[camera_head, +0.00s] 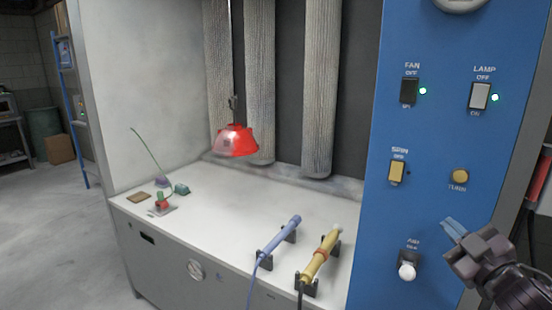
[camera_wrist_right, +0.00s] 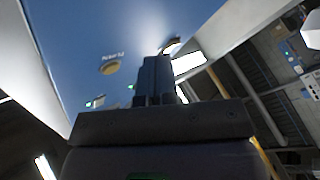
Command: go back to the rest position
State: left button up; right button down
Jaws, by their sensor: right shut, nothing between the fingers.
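My right gripper (camera_head: 453,229) is at the lower right of the head view, in front of the blue control panel (camera_head: 430,145). Its fingers are shut with nothing between them. The fingers (camera_wrist_right: 153,80) also show in the right wrist view, pressed together and pointing up the picture, with the blue panel behind. I cannot tell whether the fingertips touch the panel. My left gripper is in neither view.
The panel has a fan switch (camera_head: 409,91), a lamp switch (camera_head: 479,96), a yellow switch (camera_head: 397,171), a yellow button (camera_head: 459,176) and a white knob (camera_head: 407,271). Left, a red hood (camera_head: 235,141) hangs over a white bench (camera_head: 225,205) with two handled tools, blue (camera_head: 281,234) and yellow (camera_head: 320,255).

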notch_tip(320, 180, down, 14)
jog(key=s+m+g+h, duration=0.2)
jog(key=s+a+f+m+g, duration=0.2)
jog(key=s+f+m+g, duration=0.1)
jog(key=s+f, duration=0.6)
jog(key=s+a+f+m+g+h, duration=0.1)
jog(key=s+a+f+m+g, duration=0.1)
jog(key=s+f, duration=0.7)
notch_tip(320, 180, down, 7)
jog(key=shift+s+a+r+m+g+h, duration=0.2)
jog(key=shift+s+a+m+g+h, duration=0.3)
jog(key=shift+m, duration=0.6)
jog(key=shift+w, duration=0.15)
